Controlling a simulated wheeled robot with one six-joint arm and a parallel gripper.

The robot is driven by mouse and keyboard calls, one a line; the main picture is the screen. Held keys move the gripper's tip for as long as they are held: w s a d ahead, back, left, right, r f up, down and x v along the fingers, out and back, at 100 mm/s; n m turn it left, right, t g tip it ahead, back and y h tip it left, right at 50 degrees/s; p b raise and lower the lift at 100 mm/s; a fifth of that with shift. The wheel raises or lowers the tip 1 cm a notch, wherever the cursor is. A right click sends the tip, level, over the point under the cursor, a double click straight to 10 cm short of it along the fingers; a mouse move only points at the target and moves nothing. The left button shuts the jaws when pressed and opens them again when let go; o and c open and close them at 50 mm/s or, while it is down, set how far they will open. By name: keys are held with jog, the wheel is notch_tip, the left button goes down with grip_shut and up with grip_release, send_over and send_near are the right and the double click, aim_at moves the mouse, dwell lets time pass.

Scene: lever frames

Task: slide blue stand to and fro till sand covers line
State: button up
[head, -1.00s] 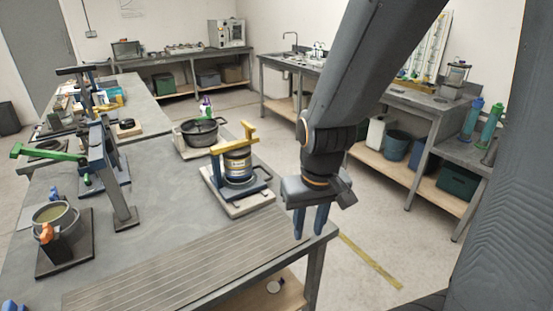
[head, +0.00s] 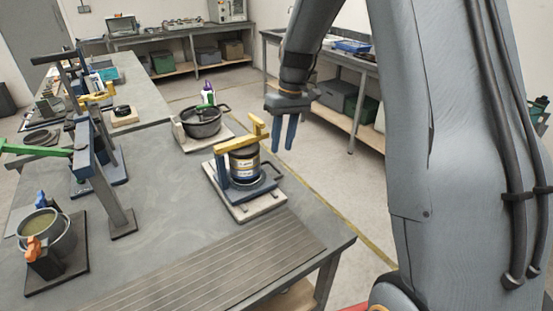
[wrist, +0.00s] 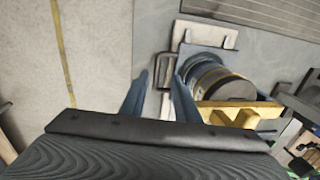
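The blue stand (head: 262,187) sits on a pale board on the near table, with a yellow lever arm (head: 232,145) over it and a dark, labelled tin (head: 245,163) in it. The tin also shows in the wrist view (wrist: 214,86), lying to the right of my fingers. A dark loop handle (wrist: 168,70) appears just beyond the fingertips. My gripper (head: 284,133) is open and empty, fingers down, above and to the right of the stand, apart from it. I cannot make out sand or a line in the tin.
At left are a pot of greenish liquid (head: 40,222) with an orange clip and a green-levered frame (head: 88,150). A ribbed strip (head: 210,265) of the front table is bare. Open floor lies to the right.

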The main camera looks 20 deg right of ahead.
aim_at(275, 166)
jog(key=shift+w+a+f+p, duration=0.25)
jog(key=shift+f+p, duration=0.2)
jog(key=shift+f, duration=0.85)
jog(key=shift+w+a+f+p, duration=0.2)
jog(key=shift+w+f+p, duration=0.15)
jog(key=shift+f, duration=0.95)
jog(key=shift+w+a+f+p, duration=0.25)
jog(key=shift+f+p, duration=0.25)
jog(key=shift+f, duration=0.8)
grip_shut()
